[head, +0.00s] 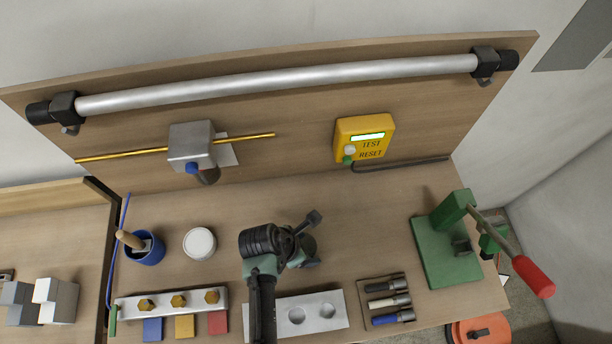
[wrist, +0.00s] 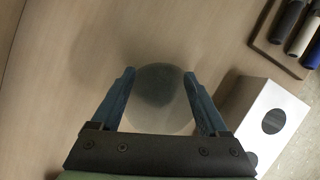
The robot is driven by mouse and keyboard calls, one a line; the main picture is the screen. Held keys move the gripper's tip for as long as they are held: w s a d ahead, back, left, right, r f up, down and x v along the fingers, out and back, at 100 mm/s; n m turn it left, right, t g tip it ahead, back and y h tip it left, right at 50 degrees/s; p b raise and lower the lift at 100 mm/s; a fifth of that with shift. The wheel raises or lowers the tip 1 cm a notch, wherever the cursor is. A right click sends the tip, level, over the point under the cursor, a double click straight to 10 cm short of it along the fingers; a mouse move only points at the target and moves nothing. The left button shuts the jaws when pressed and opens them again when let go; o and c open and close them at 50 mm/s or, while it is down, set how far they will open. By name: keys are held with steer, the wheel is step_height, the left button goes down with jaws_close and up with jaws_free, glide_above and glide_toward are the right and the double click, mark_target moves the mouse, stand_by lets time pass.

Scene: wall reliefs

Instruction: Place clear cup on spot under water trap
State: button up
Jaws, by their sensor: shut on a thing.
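The clear cup (wrist: 160,112) shows in the wrist view as a see-through round shape with a darker round patch at its far side. My gripper (wrist: 160,76) is shut on it, one blue finger on each side. In the head view my gripper (head: 305,248) is over the middle of the bench, and my arm hides the cup there. The water trap (head: 192,147) appears to be the grey block with a blue knob and dark bowl on the back board, left of my gripper. I cannot make out a marked spot under it.
A white round container (head: 200,243) and a blue pot (head: 144,248) stand below the trap. A white holed block (head: 322,312), a pen tray (head: 386,301) and a green press (head: 447,245) lie to the right. Bench behind my gripper is clear.

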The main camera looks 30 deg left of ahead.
steer(key=o, duration=1.2)
steer(key=shift+f, duration=0.1)
steer(key=shift+o, duration=0.2)
